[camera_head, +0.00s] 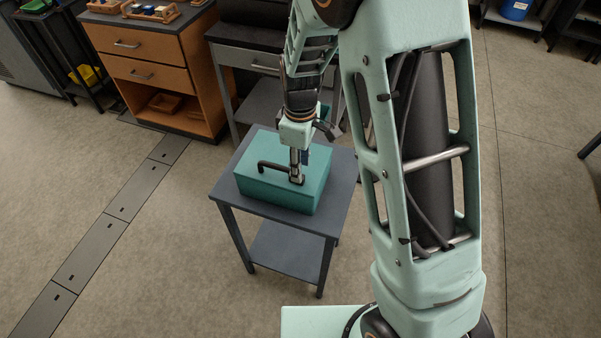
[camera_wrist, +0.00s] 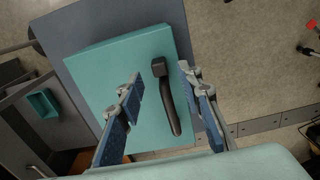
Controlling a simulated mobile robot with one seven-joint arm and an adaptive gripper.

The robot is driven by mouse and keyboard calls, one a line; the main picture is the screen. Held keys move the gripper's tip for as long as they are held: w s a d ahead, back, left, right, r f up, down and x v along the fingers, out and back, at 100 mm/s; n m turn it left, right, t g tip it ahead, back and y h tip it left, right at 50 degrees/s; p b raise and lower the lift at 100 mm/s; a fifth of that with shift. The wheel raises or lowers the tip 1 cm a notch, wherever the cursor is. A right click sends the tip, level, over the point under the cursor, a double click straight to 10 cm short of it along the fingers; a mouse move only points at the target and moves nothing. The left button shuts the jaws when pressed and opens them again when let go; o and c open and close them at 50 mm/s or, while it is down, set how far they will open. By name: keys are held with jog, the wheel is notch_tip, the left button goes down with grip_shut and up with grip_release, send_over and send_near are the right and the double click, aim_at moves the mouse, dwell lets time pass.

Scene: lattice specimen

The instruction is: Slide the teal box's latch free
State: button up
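The teal box (camera_head: 268,196) stands on a small grey table, and its lid also shows in the wrist view (camera_wrist: 115,64). A dark bar-shaped handle (camera_head: 272,166) lies across the lid; in the wrist view the dark bar (camera_wrist: 169,104) is slightly curved, with a block at one end. I cannot make out a separate latch. My gripper (camera_head: 297,178) points down over the right end of the bar. In the wrist view my gripper (camera_wrist: 166,80) is open, with one blue-padded finger on each side of the bar and visible gaps between. Contact with the lid cannot be told.
The grey table (camera_head: 228,200) has a lower shelf and little free top around the box. An orange drawer cabinet (camera_head: 150,75) and a dark bench (camera_head: 235,58) stand behind it. The floor (camera_head: 180,270) at the front left is clear.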

jog(key=shift+f, duration=2.2)
grip_shut()
